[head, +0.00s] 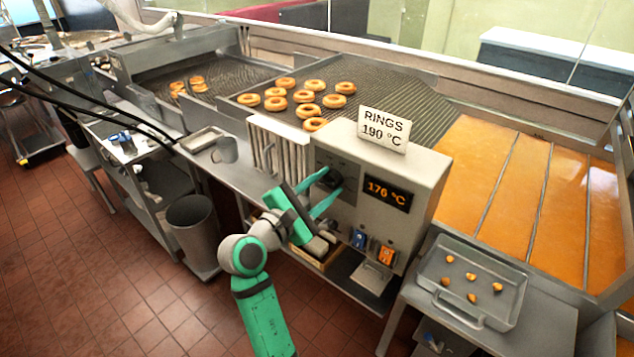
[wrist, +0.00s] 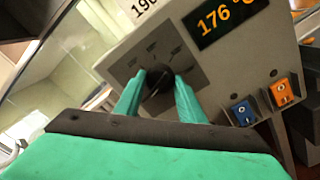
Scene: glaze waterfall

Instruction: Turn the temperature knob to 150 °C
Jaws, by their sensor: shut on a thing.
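The temperature knob (wrist: 158,84) is a dark round knob on a grey dial plate on the front of a metal control box (head: 423,171). My gripper (head: 333,187) has its two green fingers on either side of the knob, shut on it. It also shows in the wrist view (wrist: 158,92), where the fingers hide the knob's sides. The display (head: 387,193) beside the knob reads 176 °C in orange digits. The dial marks around the knob are too small to read.
A sign (head: 383,129) reading "RINGS 190 °C" stands on the box. Below the display are a blue switch (head: 359,239) and an orange switch (head: 386,254). A fryer with several ring doughnuts (head: 307,97) lies behind. A tray (head: 450,305) with small pieces stands at right.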

